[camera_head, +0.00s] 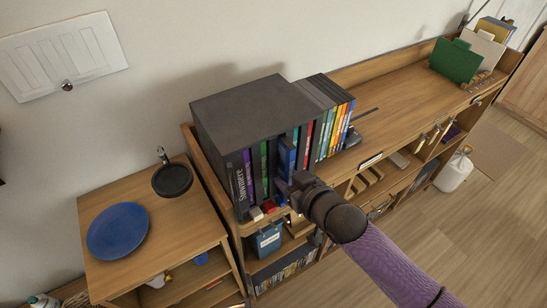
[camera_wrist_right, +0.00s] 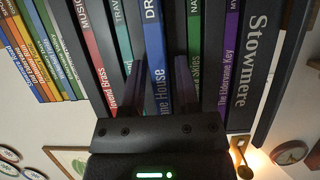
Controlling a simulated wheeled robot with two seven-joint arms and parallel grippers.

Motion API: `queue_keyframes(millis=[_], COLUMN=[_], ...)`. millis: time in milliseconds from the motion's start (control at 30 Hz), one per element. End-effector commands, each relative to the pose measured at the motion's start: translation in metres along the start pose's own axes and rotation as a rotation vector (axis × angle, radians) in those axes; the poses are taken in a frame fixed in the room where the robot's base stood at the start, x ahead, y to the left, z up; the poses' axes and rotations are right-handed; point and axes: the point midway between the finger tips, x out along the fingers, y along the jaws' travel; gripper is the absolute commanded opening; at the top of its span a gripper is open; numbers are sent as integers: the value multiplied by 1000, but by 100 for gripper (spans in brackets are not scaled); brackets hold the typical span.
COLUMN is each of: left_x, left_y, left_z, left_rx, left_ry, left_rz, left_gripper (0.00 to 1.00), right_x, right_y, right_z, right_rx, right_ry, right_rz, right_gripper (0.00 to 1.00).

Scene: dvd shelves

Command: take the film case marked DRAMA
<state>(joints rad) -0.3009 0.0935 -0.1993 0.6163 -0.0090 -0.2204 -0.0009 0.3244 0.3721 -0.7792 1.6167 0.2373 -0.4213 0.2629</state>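The DRAMA film case has a blue spine (camera_head: 287,157) and stands upright in the dark case block, sticking out a little past its neighbours. In the right wrist view its blue spine (camera_wrist_right: 155,60) shows "DR" and "House"; the rest of the word is cut off. My right gripper (camera_head: 288,181) is at the lower front of this spine. My left gripper is not in view.
A green case (camera_wrist_right: 195,40) and a teal case (camera_wrist_right: 125,35) stand close on either side. A big dark Stowmere case (camera_head: 240,185) ends the row. A blue plate (camera_head: 118,230) and black pan (camera_head: 172,179) sit left. The shelf top (camera_head: 395,90) is mostly clear at right.

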Motion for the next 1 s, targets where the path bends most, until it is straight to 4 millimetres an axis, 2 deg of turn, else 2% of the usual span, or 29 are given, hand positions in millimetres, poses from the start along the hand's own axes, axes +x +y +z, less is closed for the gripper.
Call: queue_keyframes(millis=[33, 167, 667, 767, 1000], left_x=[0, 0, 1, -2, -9], left_y=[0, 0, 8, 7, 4], left_z=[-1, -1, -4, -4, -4], left_rx=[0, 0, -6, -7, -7], left_ry=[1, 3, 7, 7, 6], left_rz=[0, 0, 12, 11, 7], left_gripper=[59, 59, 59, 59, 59], right_x=[0, 0, -3, -17, -73], right_y=[0, 0, 0, 1, 0], right_z=[0, 0, 0, 5, 28], right_rx=[0, 0, 0, 2, 1], right_ry=[0, 0, 0, -2, -5], right_rz=[0, 0, 1, 1, 0], right_gripper=[28, 0, 0, 0, 0])
